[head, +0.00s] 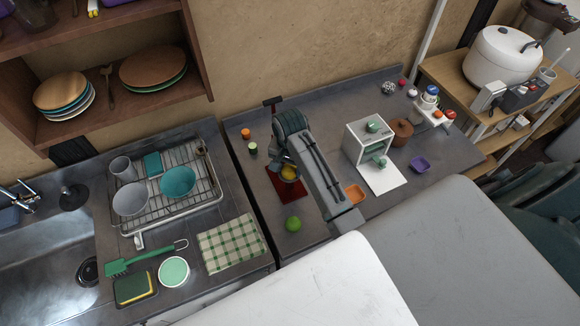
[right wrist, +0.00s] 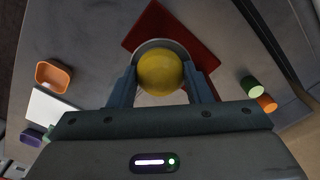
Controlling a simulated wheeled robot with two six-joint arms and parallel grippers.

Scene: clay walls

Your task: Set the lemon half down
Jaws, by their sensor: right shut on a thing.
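The yellow lemon half (head: 288,173) is between the fingers of my right gripper (head: 287,168), over or near the dark red board (head: 280,190). In the right wrist view the lemon half (right wrist: 160,72) shows as a round yellow shape between the two fingers, and my right gripper (right wrist: 160,88) is shut on it. A grey curved rim (right wrist: 160,43) shows around its far side. The red board (right wrist: 155,25) lies beyond it, partly hidden. I cannot tell the gap to the board. My left gripper is not in view.
A green round fruit (head: 293,224) sits in front of the board, and an orange dish (head: 356,193) to its right. Small green (head: 253,149) and orange (head: 245,133) items stand at the left. A white stand (head: 355,150) and purple bowl (head: 420,164) are further right.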

